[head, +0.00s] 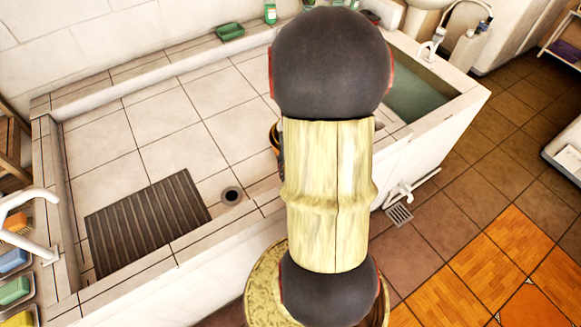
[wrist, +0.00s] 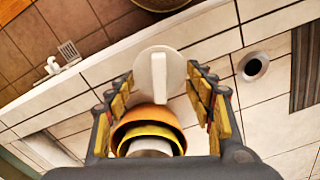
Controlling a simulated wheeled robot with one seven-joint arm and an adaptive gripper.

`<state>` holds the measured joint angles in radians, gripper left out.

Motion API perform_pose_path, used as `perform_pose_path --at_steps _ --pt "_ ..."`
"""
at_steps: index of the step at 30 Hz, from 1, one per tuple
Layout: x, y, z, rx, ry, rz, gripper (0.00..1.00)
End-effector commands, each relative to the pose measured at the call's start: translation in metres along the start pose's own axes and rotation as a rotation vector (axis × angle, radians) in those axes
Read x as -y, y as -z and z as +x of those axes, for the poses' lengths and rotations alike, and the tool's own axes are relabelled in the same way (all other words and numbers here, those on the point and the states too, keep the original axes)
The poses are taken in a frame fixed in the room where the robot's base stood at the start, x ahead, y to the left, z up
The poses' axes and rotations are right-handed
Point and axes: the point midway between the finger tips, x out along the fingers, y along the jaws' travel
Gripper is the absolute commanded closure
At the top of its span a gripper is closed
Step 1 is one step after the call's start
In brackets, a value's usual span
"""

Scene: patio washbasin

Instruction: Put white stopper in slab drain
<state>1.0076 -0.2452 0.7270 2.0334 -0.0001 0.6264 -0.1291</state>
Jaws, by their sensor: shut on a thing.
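The white stopper (wrist: 158,75), a round disc with a raised bar handle, is between my gripper's fingertips (wrist: 160,78) in the wrist view. The fingers close on it from both sides. The slab drain (head: 231,195) is a dark round hole with a pale rim in the tiled slab, left of my arm. It also shows in the wrist view (wrist: 255,66), to the right of the stopper and apart from it; the hole looks open. In the head view my arm hides the gripper and stopper.
Nested orange and yellow bowls (wrist: 176,122) show between my fingers in the wrist view, mostly hidden by my arm in the head view. A dark ribbed mat (head: 150,220) lies left of the drain. A water-filled basin (head: 420,95) is at right. The slab's far left is clear.

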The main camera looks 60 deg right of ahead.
Motion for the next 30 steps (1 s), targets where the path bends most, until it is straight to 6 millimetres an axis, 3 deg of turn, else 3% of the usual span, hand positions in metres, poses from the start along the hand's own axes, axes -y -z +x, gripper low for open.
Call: perform_pose_path --at_steps 8,22,25,30 --pt "0.069 -0.006 0.016 0.005 0.0 -0.195 0.71" --pt "0.205 0.009 0.063 0.003 0.0 -0.627 0.71" --pt "0.222 0.019 0.071 0.001 0.0 -0.691 0.71" --pt "0.233 0.044 0.07 -0.001 0.0 -0.745 0.71"
